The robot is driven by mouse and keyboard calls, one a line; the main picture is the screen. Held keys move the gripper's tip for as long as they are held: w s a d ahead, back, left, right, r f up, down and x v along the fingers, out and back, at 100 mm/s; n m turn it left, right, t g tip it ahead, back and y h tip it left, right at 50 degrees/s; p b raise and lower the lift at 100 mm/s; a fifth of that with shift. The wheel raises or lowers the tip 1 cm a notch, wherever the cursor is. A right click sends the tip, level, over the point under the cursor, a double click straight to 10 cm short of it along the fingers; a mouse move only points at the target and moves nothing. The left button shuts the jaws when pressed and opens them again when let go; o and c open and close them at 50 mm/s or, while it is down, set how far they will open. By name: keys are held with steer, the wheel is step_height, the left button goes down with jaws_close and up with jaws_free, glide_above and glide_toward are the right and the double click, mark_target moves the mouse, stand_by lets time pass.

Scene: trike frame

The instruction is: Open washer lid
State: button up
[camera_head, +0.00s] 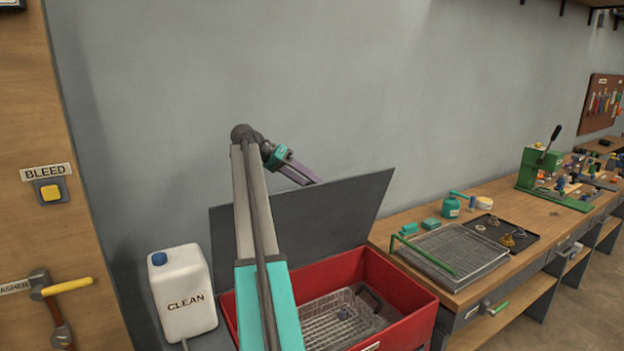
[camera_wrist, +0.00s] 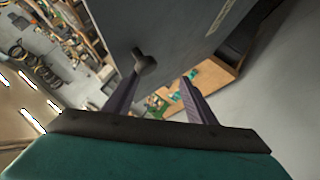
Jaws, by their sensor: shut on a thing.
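The washer is a red open-topped tub (camera_head: 405,285) low in the head view. Its dark grey lid (camera_head: 335,215) stands raised at the back of the tub, steeply tilted, with the inside exposed. My gripper (camera_head: 308,178) is at the lid's upper edge, its purple fingers reaching down to the right. In the wrist view the lid (camera_wrist: 190,25) fills the upper middle, with a dark knob-like handle (camera_wrist: 146,62) close to the fingertips of my gripper (camera_wrist: 160,85). My gripper is shut on the lid, though the exact contact is hard to see.
A wire basket (camera_head: 335,312) lies inside the tub. A white CLEAN jug (camera_head: 183,290) stands left of it. A workbench (camera_head: 480,280) on the right holds a wire rack (camera_head: 455,252) and a green press (camera_head: 540,170). The grey wall (camera_head: 330,80) is close behind the lid.

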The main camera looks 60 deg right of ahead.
steer(key=shift+w+a+f, duration=0.3)
steer(key=shift+w+a, duration=0.1)
steer(key=r+p+v, duration=0.1)
steer(key=p+v, duration=0.8)
steer(key=v, duration=0.2)
steer(key=shift+d, duration=0.2)
stand_by(0.8)
steer(key=shift+s+r, duration=0.1)
steer(key=shift+r, duration=0.05)
stand_by(0.5)
